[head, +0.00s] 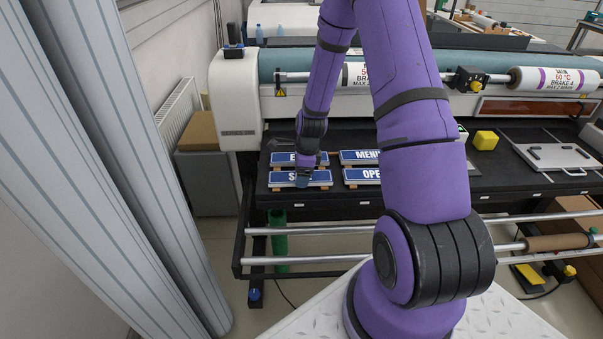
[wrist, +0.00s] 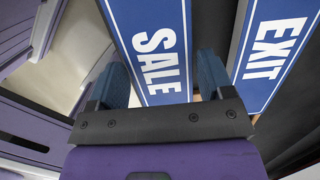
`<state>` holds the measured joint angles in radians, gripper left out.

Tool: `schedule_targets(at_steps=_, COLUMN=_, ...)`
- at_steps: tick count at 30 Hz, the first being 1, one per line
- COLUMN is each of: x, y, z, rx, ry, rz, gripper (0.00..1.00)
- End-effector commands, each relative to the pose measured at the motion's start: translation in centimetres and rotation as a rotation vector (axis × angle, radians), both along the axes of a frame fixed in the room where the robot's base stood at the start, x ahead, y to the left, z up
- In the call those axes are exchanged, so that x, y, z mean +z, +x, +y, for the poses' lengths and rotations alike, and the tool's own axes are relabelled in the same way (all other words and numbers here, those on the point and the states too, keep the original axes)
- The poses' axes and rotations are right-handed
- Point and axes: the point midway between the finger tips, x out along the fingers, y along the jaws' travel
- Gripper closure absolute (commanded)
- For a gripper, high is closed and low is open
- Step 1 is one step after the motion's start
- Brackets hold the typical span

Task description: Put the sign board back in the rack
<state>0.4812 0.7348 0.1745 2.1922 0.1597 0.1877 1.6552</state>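A blue sign board with a white border reading SALE (head: 318,178) lies flat on the dark table in front of the large printer, on light wooden strips. My gripper (head: 303,180) is over this board and hides part of its lettering. In the wrist view my gripper (wrist: 162,88) has its two blue fingers wide apart, one on each side of the SALE board (wrist: 158,55). Bits of wood show between fingers and board, so it looks open; contact is hard to judge. A rack with an empty place cannot be made out.
The EXIT board (wrist: 270,50) lies close beside SALE. The MENU board (head: 358,157) and OPEN board (head: 362,176) lie to the right. A yellow block (head: 486,140) and a grey plate (head: 556,156) are farther right.

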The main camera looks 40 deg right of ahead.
Motion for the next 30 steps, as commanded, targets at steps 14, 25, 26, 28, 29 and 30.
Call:
schedule_targets(at_steps=14, x=0.5, y=0.0, z=-0.1, rx=0.000, ry=0.000, rz=0.000, gripper=0.05)
schedule_targets(at_steps=25, x=6.1, y=-0.4, z=-0.8, rx=0.000, ry=-0.002, rz=-0.003, gripper=0.05)
schedule_targets(at_steps=26, x=6.5, y=-0.5, z=-0.8, rx=0.000, ry=-0.002, rz=-0.003, gripper=0.05)
schedule_targets(at_steps=28, x=7.6, y=-0.6, z=-1.0, rx=0.000, ry=-0.002, rz=-0.002, gripper=0.05)
schedule_targets(at_steps=29, x=8.0, y=-0.6, z=-1.0, rx=0.000, ry=-0.002, rz=-0.002, gripper=0.05)
schedule_targets(at_steps=30, x=8.6, y=-0.7, z=-1.0, rx=0.001, ry=-0.002, rz=-0.003, gripper=0.05)
